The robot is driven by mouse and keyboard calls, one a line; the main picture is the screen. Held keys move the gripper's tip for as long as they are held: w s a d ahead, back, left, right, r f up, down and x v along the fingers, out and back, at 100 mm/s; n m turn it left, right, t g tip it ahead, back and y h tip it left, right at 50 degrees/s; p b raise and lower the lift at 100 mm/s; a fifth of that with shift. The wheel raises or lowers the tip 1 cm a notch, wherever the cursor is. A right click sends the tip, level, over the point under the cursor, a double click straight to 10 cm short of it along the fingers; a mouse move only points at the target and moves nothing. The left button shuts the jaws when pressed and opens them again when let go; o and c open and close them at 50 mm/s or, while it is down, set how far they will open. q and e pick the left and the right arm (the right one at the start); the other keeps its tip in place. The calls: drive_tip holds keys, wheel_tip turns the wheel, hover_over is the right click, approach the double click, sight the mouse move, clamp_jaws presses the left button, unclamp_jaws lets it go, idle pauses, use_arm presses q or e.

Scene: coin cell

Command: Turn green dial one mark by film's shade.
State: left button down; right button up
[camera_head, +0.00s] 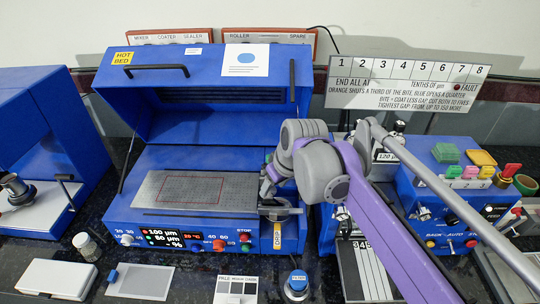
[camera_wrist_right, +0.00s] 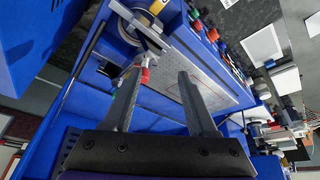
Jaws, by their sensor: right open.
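The hot bed (camera_head: 130,215) has a blue body with its lid raised. A small green knob or button (camera_head: 245,247) sits at the right end of its front panel, below a red one (camera_head: 244,236); I cannot tell any marks on it. A grey speckled plate with a red outline (camera_head: 150,190) lies on the bed; I cannot tell its film shade. My right gripper (camera_head: 270,188) is over the bed's right edge. In the right wrist view its fingers (camera_wrist_right: 160,75) are apart and empty, with a red knob (camera_wrist_right: 145,76) visible between them. My left gripper is out of view.
A shade card with small squares (camera_head: 236,288) and a blue-topped jar (camera_head: 297,284) lie in front of the bed. A blue machine with coloured parts (camera_head: 440,200) stands at the right. A vial (camera_head: 85,246) and a white box (camera_head: 57,281) are at front left.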

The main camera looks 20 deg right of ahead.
drive_tip(key=w+d+r+n+y, duration=0.1)
drive_tip(key=w+d+r, duration=0.25)
drive_tip(key=w, duration=0.25)
drive_tip(key=w+d+r+n, duration=0.1)
drive_tip(key=w+d+r, duration=0.1)
drive_tip(key=w+d, duration=0.4)
drive_tip(key=shift+g, duration=0.4)
drive_tip(key=x, duration=0.3)
drive_tip(key=a+x, duration=0.1)
drive_tip(key=x, duration=0.3)
drive_tip(key=b+x, duration=0.1)
drive_tip(key=x, duration=0.3)
drive_tip(key=shift+w+a, duration=0.25)
drive_tip(key=shift+w, duration=0.05)
clamp_jaws()
